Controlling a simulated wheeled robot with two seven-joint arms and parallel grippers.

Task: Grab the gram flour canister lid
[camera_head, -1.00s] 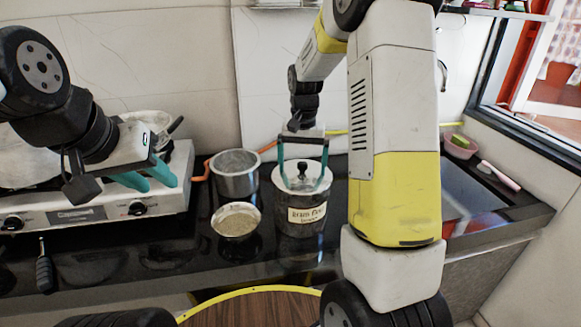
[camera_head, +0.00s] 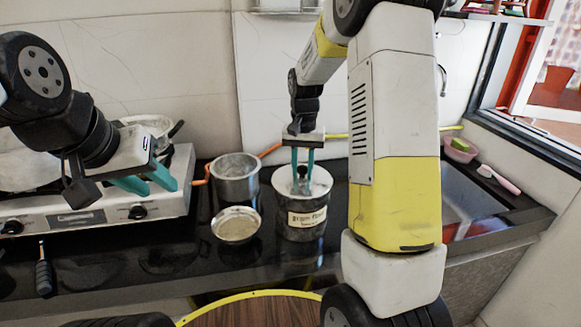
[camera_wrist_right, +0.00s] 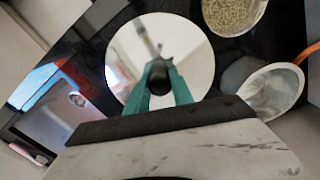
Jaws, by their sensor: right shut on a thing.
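The gram flour canister (camera_head: 302,222) is a grey metal can with a paper label, standing on the black counter. Its shiny round lid (camera_head: 318,183) sits on top and has a dark knob (camera_head: 303,173). My right gripper (camera_head: 303,176) points down over the lid with its teal fingers shut on the knob. In the right wrist view the lid (camera_wrist_right: 195,45) is a mirror-like disc, and the fingers (camera_wrist_right: 160,80) close on both sides of the black knob. My left gripper (camera_head: 150,184) is over the stove front, fingers apart and empty.
A steel pot (camera_head: 235,178) stands left of the canister, with a small bowl of grain (camera_head: 236,225) in front of it. The gas stove (camera_head: 90,205) is at the left. A pink bowl (camera_head: 461,149) sits at the back right.

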